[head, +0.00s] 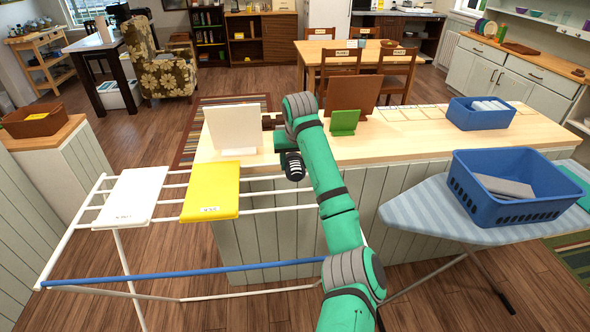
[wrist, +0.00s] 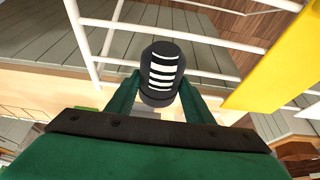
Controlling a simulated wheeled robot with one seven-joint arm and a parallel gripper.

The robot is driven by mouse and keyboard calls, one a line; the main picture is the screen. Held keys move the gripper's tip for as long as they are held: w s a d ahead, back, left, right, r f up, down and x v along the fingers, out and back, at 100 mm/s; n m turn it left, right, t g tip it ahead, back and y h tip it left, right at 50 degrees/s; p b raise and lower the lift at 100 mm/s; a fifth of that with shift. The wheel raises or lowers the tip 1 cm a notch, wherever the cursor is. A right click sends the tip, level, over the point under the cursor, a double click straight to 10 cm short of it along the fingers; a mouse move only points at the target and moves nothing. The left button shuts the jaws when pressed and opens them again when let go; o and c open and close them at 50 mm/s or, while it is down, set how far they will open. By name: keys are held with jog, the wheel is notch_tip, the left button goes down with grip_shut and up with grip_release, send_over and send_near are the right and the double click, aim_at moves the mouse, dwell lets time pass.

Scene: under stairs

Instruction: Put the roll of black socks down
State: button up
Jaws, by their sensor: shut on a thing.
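The roll of black socks (wrist: 161,68), dark with white stripes, is between the two green fingers of my gripper (wrist: 160,92) in the wrist view. My gripper is shut on it. In the head view the roll (head: 293,167) shows below the end of my green arm, in front of the counter's near edge and by the right end of the drying rack's rails. My fingers are mostly hidden there by the arm. I cannot tell its exact height above the rack.
The white drying rack (head: 275,208) carries a white folded cloth (head: 131,196) and a yellow one (head: 211,191). The wooden counter (head: 400,134) holds a white panel (head: 232,128), a green stand (head: 344,122) and a blue basket (head: 482,121). Another blue basket (head: 512,212) stands on the ironing board (head: 425,212).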

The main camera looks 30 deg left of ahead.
jog(key=shift+d+f, duration=0.1)
jog(key=shift+f, duration=1.25)
jog(key=o, duration=1.5)
jog(key=shift+f, duration=0.1)
jog(key=v, duration=1.2)
